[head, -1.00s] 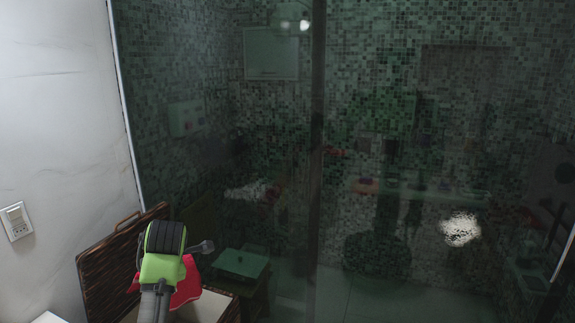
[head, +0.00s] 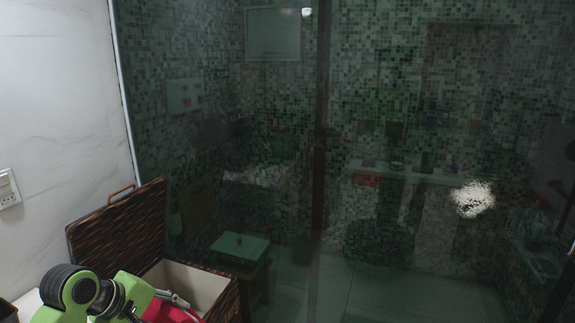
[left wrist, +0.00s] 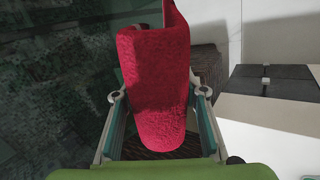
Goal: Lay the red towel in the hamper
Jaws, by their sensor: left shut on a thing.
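The red towel (left wrist: 155,85) is rolled or folded and sits between the two fingers of my left gripper (left wrist: 159,94) in the left wrist view. In the head view part of the towel (head: 168,312) shows at the bottom edge, beside my green wrist. The brown wicker hamper (head: 222,299) has its lid (head: 120,232) swung open and a pale lining inside. My left gripper (head: 182,303) is shut on the towel, in front of or over the near part of the hamper's opening; the exact height is unclear. My right gripper is not in view.
A dark glass shower screen (head: 318,150) stands just behind and right of the hamper. A white wall (head: 60,100) with a socket (head: 8,188) is on the left. A dark grey object (left wrist: 270,82) lies at the right of the left wrist view.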

